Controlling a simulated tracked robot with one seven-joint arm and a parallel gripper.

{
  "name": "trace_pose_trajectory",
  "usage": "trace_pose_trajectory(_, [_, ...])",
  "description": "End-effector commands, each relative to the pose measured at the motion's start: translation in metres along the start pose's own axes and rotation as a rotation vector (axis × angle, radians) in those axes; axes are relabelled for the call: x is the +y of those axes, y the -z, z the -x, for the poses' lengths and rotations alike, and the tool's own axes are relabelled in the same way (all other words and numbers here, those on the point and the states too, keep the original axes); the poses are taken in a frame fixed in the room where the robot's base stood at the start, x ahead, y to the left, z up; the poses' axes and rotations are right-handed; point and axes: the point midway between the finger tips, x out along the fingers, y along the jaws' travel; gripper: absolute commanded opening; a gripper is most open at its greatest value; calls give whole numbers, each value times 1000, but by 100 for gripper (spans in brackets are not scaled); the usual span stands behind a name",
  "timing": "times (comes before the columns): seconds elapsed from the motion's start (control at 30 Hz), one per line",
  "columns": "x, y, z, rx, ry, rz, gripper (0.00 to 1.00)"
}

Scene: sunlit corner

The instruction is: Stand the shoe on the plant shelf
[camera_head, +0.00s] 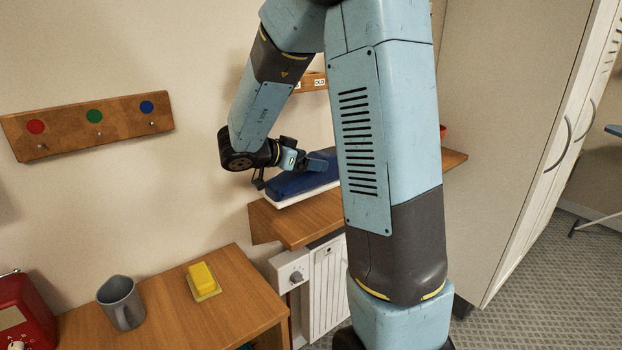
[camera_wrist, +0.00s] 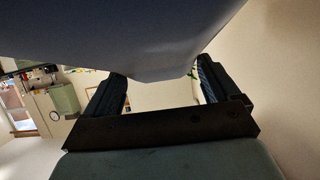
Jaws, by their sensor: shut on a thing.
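The shoe (camera_head: 300,183) is blue with a white sole. It lies lengthwise along the wooden shelf (camera_head: 290,226) on the wall, sole down and roughly level. I cannot tell whether the sole rests on the shelf or is just above it. My gripper (camera_head: 312,162) is shut on the shoe from its upper side. My arm hides the shoe's right end and the middle of the shelf. In the wrist view the shoe (camera_wrist: 130,40) fills the top as a dark shape between and beyond my two fingers (camera_wrist: 158,76).
A radiator (camera_head: 326,285) is under the shelf. A red thing (camera_head: 443,132) shows at the shelf's right end. A lower wooden top (camera_head: 170,315) holds a grey mug (camera_head: 121,302), a yellow block (camera_head: 202,276) and a red appliance (camera_head: 22,312). A peg rail (camera_head: 90,123) hangs left; a tall cabinet (camera_head: 500,120) stands right.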

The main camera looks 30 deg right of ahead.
Motion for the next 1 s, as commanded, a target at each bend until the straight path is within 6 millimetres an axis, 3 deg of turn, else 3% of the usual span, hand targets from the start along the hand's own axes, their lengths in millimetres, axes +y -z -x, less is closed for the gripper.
trace_pose_trajectory(0.1, [-8, -11, -18, -1, -4, 1, 27])
trace_pose_trajectory(0.3, [-17, -21, -34, 0, -3, -2, 27])
trace_pose_trajectory(0.53, [-21, -28, -44, 0, -4, -3, 27])
trace_pose_trajectory(0.77, [-21, -54, -54, -1, -3, -1, 27])
trace_pose_trajectory(0.97, [-20, -55, -54, 0, -2, -3, 27])
trace_pose_trajectory(1.0, [-20, -55, -54, -1, -2, -2, 91])
